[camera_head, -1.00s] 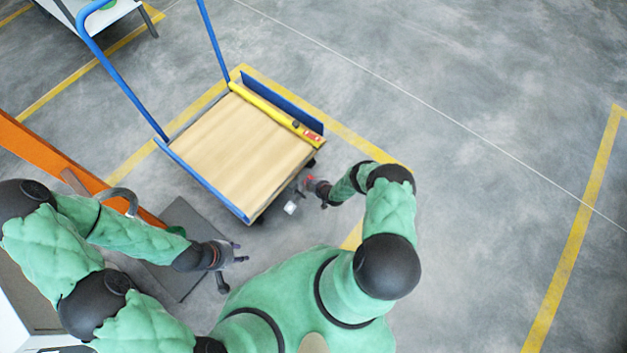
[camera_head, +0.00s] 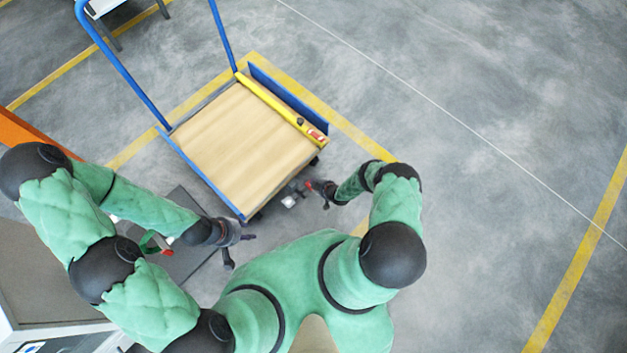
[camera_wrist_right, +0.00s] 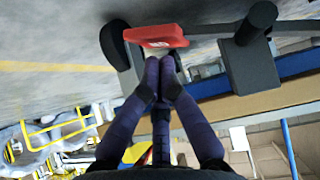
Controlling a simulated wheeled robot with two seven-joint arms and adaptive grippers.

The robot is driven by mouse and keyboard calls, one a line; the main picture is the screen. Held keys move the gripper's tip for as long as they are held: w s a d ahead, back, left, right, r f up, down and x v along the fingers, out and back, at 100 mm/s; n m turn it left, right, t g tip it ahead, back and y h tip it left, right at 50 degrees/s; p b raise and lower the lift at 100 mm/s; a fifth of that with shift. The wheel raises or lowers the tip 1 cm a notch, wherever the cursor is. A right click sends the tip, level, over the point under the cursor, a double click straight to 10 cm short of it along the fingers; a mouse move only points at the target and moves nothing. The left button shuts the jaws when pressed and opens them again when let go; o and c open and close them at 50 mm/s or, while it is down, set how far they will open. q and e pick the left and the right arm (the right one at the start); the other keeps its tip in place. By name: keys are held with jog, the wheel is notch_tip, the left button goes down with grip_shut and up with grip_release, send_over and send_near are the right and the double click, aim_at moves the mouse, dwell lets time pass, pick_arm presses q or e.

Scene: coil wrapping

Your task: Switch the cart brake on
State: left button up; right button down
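The cart (camera_head: 232,150) has a wooden deck and a blue handle at the far side. Its red brake pedal (camera_head: 308,185) sticks out low at the near right corner. In the right wrist view the red pedal (camera_wrist_right: 157,36) is at the top centre, right at my fingertips. My left gripper (camera_head: 243,251) is open and empty, near the cart's front left side.
A yellow bar (camera_head: 268,105) lies along the deck's right edge. A dark floor plate (camera_head: 185,270) lies below my left arm. The floor to the right is clear.

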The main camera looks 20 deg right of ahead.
jog(key=shift+f, duration=0.35)
jog(key=shift+w+r, duration=0.1)
dwell(0.4)
